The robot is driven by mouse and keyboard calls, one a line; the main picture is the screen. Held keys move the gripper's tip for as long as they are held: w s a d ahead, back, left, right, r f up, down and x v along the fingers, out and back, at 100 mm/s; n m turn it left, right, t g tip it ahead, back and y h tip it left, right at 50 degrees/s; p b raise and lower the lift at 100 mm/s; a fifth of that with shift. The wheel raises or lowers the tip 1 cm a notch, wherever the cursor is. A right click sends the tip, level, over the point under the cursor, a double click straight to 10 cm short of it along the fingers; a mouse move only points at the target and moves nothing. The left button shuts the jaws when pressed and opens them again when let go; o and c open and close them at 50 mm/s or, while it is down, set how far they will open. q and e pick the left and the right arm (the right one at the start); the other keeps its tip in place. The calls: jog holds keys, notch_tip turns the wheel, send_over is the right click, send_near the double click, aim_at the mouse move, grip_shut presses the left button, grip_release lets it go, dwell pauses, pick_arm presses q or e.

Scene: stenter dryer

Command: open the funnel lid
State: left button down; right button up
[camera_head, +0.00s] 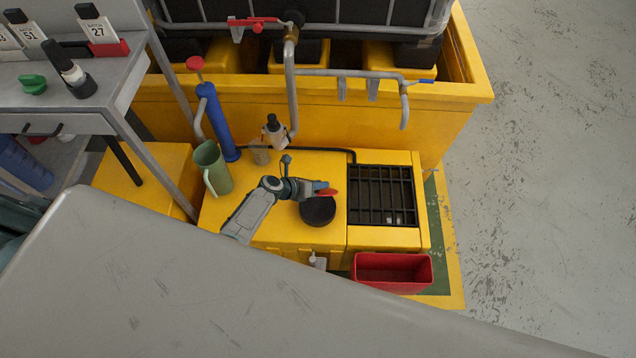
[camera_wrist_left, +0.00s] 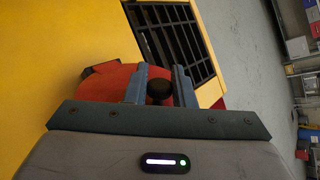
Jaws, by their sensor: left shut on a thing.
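The funnel lid (camera_head: 327,192) is a red disc, seen nearly edge-on in the head view at the back rim of the black funnel (camera_head: 318,212). The dark round funnel stands on the yellow cabinet top, left of the black grate. My left gripper (camera_head: 317,187) is shut on the lid's black knob. In the left wrist view the knob (camera_wrist_left: 160,89) sits between the fingers (camera_wrist_left: 158,84), with the red lid (camera_wrist_left: 112,82) behind them. The lid appears tilted up; its contact with the funnel is hidden. My right gripper is not in view.
A black grate (camera_head: 382,195) lies right of the funnel. A green jug (camera_head: 212,168), a blue pump (camera_head: 217,122) and a bottle (camera_head: 274,132) stand to the left and behind. A red bin (camera_head: 392,272) is in front. A bent grey pipe (camera_head: 291,90) hangs behind.

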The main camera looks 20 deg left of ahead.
pick_arm(q)
jog(key=shift+w+a+r+p, duration=0.15)
jog(key=shift+w+r+p, duration=0.25)
jog(key=shift+r, duration=0.1)
jog(key=shift+w+a+r+n+g+p, duration=0.15)
jog(key=shift+w+n+g+p, duration=0.1)
jog(key=shift+w+g+p, duration=0.2)
jog(key=shift+w+a+r+n+g+p, duration=0.1)
jog(key=shift+w+n+g+p, duration=0.2)
jog(key=shift+w+g, duration=0.15)
jog(key=shift+w+a+f, duration=0.1)
jog(key=shift+w+f, duration=0.05)
jog(key=shift+w, duration=0.15)
jog(key=shift+n+g, duration=0.25)
jog(key=shift+g, duration=0.15)
jog(key=shift+w+a+f+b, duration=0.1)
jog(key=shift+w+a+b, duration=0.25)
jog(key=shift+w, duration=0.4)
jog(key=shift+w+a+f+b, duration=0.1)
jog(key=shift+w+b, duration=0.4)
jog(key=shift+w, duration=0.25)
jog(key=shift+w+a+f+b, duration=0.1)
jog(key=shift+w+a+b, duration=0.25)
jog(key=shift+w, duration=0.4)
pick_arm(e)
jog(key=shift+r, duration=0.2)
pick_arm(q)
jog(key=shift+w, duration=0.1)
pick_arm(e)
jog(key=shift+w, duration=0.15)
